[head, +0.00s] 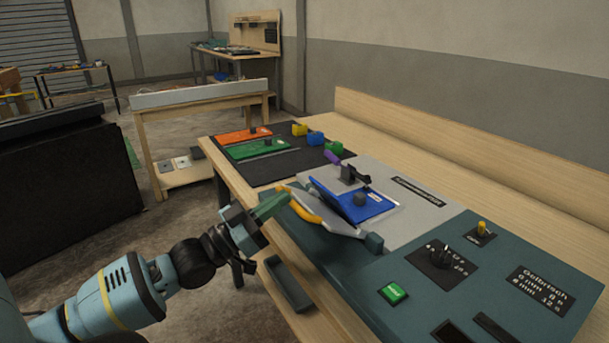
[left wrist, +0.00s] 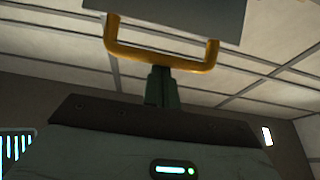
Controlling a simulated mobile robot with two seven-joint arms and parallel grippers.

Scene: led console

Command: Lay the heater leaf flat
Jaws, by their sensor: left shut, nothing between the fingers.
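The heater leaf (head: 338,222) is a light grey plate with a yellow bar handle (head: 304,208) on its left edge, at the near edge of the console in the head view. It looks tilted, not flat; its exact angle is hard to tell. In the left wrist view, the yellow handle (left wrist: 160,58) shows with the grey plate (left wrist: 190,12) above it. My left gripper (head: 273,205) is shut and empty, its green fingers just left of the handle. In the left wrist view the fingers (left wrist: 161,86) point up below the handle bar; whether they touch it is unclear.
A blue plate with a grey knob (head: 362,206) is beside the leaf on the console (head: 425,208). The teal panel (head: 375,277) carries a green button (head: 393,293) and a dark dial (head: 440,257). A dark mat (head: 290,168) holds orange and green plates. A grey tray (head: 288,285) sits below the edge.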

